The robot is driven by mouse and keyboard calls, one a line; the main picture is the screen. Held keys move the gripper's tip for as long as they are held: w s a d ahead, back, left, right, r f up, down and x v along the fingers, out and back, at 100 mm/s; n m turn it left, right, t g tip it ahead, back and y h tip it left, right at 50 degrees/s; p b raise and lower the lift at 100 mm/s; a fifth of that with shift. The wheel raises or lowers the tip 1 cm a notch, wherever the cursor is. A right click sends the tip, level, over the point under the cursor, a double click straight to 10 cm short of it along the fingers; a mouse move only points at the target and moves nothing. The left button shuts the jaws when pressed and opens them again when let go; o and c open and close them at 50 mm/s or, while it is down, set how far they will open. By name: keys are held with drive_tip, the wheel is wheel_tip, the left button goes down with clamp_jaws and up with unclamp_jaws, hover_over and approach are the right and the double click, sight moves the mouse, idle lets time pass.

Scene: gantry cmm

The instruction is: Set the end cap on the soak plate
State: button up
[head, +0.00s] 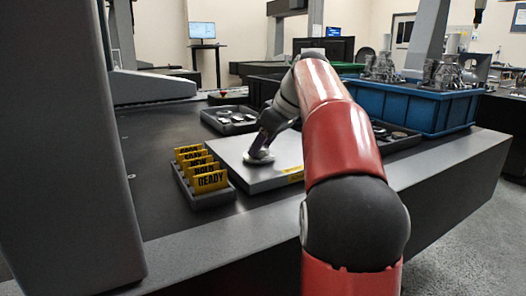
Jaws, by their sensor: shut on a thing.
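The soak plate (267,182) is a flat light-grey slab with yellow labels, lying on the dark table in the middle of the head view. My gripper (261,148) reaches down over the plate's far left part and is shut on the end cap (258,158). The end cap is a small, round, pale metal piece. It shows at the fingertips against the plate's top, and I cannot tell whether it touches the plate. My arm hides part of the plate's right side.
A rack of yellow cards (206,182) stands just left of the plate. A dark tray of metal parts (230,119) lies behind it. A blue crate (420,108) with metal parts stands at the right, behind another small tray (402,137). Grey gantry columns stand at the left.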

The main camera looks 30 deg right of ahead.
drive_tip(key=shift+f, duration=0.2)
drive_tip(key=shift+f, duration=0.15)
drive_tip(key=o, duration=1.1)
drive_tip(key=shift+r, duration=0.25)
drive_tip(key=p+v, duration=0.4)
drive_tip(key=v, duration=0.8)
drive_tip(key=shift+f, duration=0.1)
